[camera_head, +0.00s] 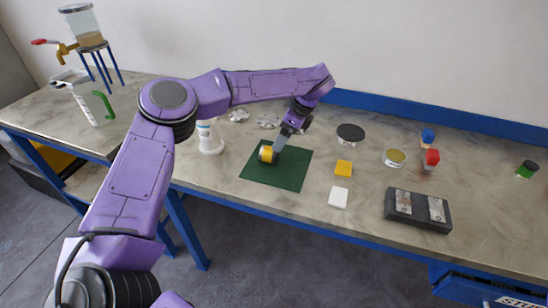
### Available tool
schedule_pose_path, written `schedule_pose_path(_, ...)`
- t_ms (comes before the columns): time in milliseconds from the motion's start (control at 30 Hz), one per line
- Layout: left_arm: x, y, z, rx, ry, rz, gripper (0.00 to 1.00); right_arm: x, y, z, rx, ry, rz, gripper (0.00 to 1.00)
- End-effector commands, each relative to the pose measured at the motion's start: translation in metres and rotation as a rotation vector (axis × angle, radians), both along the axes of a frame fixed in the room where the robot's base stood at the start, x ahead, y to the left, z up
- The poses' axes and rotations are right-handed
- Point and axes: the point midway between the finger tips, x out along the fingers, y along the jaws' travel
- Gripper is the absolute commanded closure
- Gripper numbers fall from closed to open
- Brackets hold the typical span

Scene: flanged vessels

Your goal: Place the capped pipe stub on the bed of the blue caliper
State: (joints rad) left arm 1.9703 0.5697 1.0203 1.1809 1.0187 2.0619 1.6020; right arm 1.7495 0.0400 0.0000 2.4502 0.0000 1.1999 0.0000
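My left arm reaches in from the left, and its gripper (277,147) points down over the green mat (283,183). A small short cylinder, yellow with a dark and pale end (266,154), is at its fingertips. It may be the capped pipe stub. The fingers overlap it, and I cannot tell whether they are closed on it or whether it rests on the mat. I cannot make out a blue caliper for certain. A small blue-topped piece (428,135) stands at the right rear. My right gripper is not in view.
Near the mat are a white bottle (209,137), a black round lid (350,133), a yellow block (343,168) and a white block (338,197). To the right are a gold-topped tin (394,158), a red-topped piece (431,159) and a dark block with metal plates (418,210).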

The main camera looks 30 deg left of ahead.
Motion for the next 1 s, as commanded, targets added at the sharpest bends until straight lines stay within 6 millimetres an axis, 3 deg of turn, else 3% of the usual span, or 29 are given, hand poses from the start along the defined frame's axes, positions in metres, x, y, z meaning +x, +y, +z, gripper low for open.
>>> schedule_pose_path(600,-0.002,0.042,-0.086,0.000,0.003,0.000,0.12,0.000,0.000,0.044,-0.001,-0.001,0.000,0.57)
schedule_pose_path(867,-0.001,0.043,-0.092,0.001,0.000,-0.002,0.12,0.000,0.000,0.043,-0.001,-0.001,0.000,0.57)
schedule_pose_path(1000,-0.001,0.043,-0.092,0.001,0.001,-0.002,0.58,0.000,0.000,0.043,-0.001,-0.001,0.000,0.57)
